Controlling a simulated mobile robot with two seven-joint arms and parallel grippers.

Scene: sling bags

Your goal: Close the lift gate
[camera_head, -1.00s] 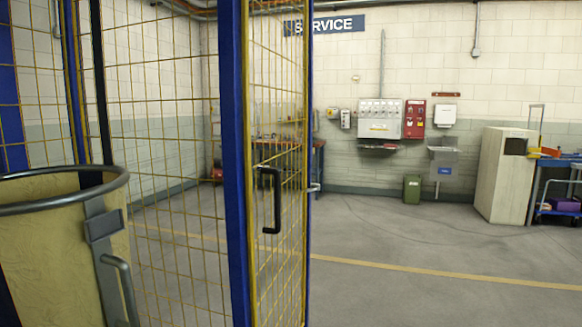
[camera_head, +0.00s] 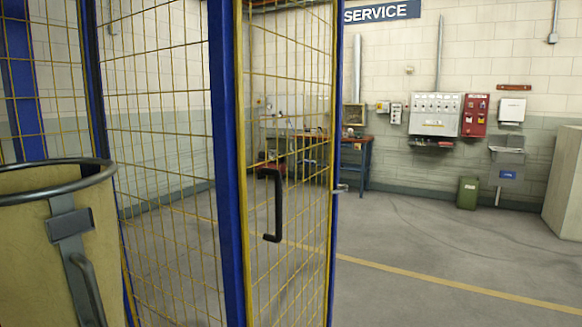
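The lift gate (camera_head: 290,215) is a yellow wire-mesh panel in a yellow and blue frame, seen at a slant in the middle of the view. Its black handle (camera_head: 277,205) faces me, with nothing holding it. A small metal latch piece (camera_head: 342,187) sticks out from the gate's right edge. A blue post (camera_head: 225,160) stands along the gate's left side. I cannot tell from this view whether the gate stands ajar. Neither of my grippers shows in the view.
A tan sling bag (camera_head: 38,240) with a grey rim and handle stands close at the left. Mesh fencing (camera_head: 160,130) runs behind it. The floor (camera_head: 440,250) to the right is clear. A green bin (camera_head: 467,192) and a workbench (camera_head: 355,160) stand by the far wall.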

